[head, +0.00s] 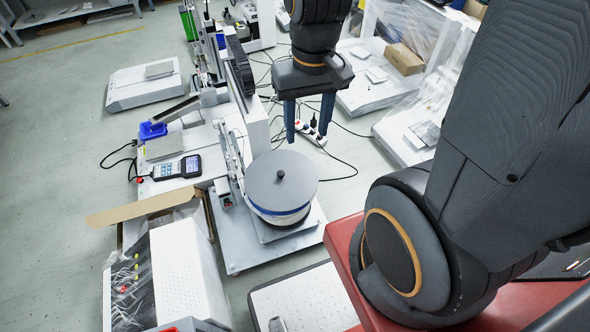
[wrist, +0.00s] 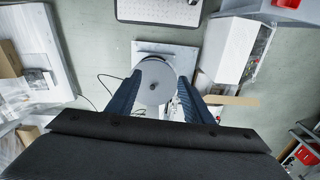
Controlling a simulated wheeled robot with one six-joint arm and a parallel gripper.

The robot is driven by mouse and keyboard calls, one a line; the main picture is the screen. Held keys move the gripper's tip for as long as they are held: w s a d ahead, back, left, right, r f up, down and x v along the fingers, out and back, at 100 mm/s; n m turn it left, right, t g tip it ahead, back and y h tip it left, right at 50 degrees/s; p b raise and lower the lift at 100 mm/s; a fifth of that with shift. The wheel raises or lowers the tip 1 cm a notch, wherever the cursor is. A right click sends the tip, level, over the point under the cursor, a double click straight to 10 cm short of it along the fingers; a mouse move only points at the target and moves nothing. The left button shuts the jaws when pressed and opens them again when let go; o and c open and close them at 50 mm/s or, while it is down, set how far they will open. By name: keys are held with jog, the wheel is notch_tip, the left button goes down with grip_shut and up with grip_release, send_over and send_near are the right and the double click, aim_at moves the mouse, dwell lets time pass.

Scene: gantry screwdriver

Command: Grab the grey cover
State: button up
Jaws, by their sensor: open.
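The grey cover (head: 270,182) is a round flat disc with a small black knob at its centre. It sits on top of a white round feeder bowl (head: 283,216) with a blue band. My gripper (head: 308,138) is open and empty, its two blue fingers pointing down, up and to the right of the cover in the head view. In the wrist view the cover (wrist: 154,82) shows between the two fingers (wrist: 157,88), farther off beyond them. The gripper does not touch the cover. The bowl is mostly hidden under the cover in the wrist view.
The gantry screwdriver machine (head: 240,120) stands just left of the cover. A handheld controller (head: 176,168) lies on its base. A cardboard strip (head: 143,208) and a white box (head: 185,265) are at the lower left. Cables and a power strip (head: 311,133) lie on the floor behind.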

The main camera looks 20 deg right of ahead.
jog(key=w+f+m+y+b, duration=0.2)
jog(key=w+f+m+b, duration=0.2)
jog(key=w+f+m, duration=0.45)
jog(key=w+f+m+y+b, duration=0.25)
jog(key=w+f+b, duration=0.25)
jog(key=f, duration=0.7)
jog(key=m+t+y+b, duration=0.1)
jog(key=m+t+b, duration=0.2)
jog(key=m+b, duration=0.6)
send_near(281, 173)
jog(key=m+p, duration=0.2)
jog(key=x, duration=0.8)
jog(key=shift+w+f+b, duration=0.15)
jog(key=shift+b, duration=0.2)
jog(key=shift+c, duration=0.2)
grip_shut()
